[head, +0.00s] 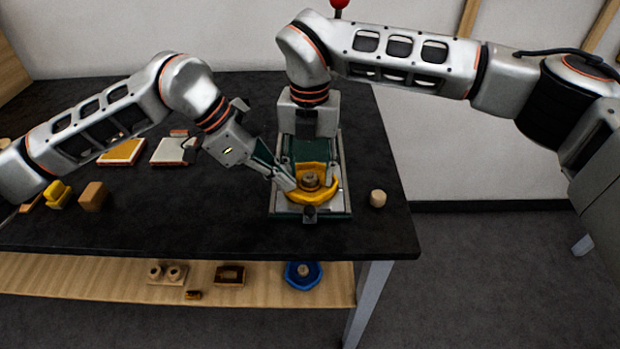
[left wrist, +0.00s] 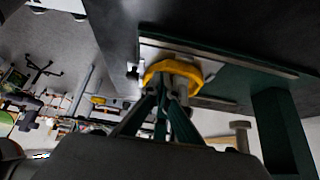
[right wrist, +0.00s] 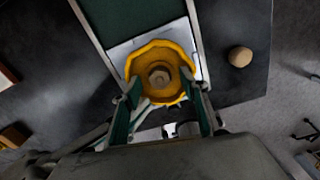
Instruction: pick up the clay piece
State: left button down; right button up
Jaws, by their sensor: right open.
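A scalloped yellow dish (head: 325,195) sits on the metal plate of a green stand. A small brown lump (head: 311,181), which looks like the clay piece, lies in its middle; it also shows in the right wrist view (right wrist: 159,77). My right gripper (head: 310,166) points down over the dish, its fingers open on both sides of it in the right wrist view (right wrist: 162,100). My left gripper (head: 287,183) reaches in from the left, its fingertips together at the dish's rim; in the left wrist view (left wrist: 166,88) they converge on the yellow dish (left wrist: 185,68).
A tan round block (head: 378,198) stands right of the green stand (head: 340,213). Books (head: 122,152), a wooden block (head: 93,196) and a yellow piece (head: 58,194) lie at left. A lower shelf (head: 100,285) holds a blue dish (head: 303,283). The front middle of the black table is clear.

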aim_at(310, 178)
pick_arm(q)
jog(key=shift+s+a+f, duration=0.1)
jog(key=shift+f, duration=0.25)
pick_arm(e)
jog(key=c, duration=1.1)
jog(key=shift+r, duration=0.3)
jog(key=r, duration=0.3)
jog(key=shift+s, duration=0.3)
jog(key=s, duration=1.7)
jog(key=shift+s, duration=0.25)
pick_arm(q)
jog(key=shift+r, duration=0.15)
pick_arm(e)
jog(key=shift+f, duration=0.15)
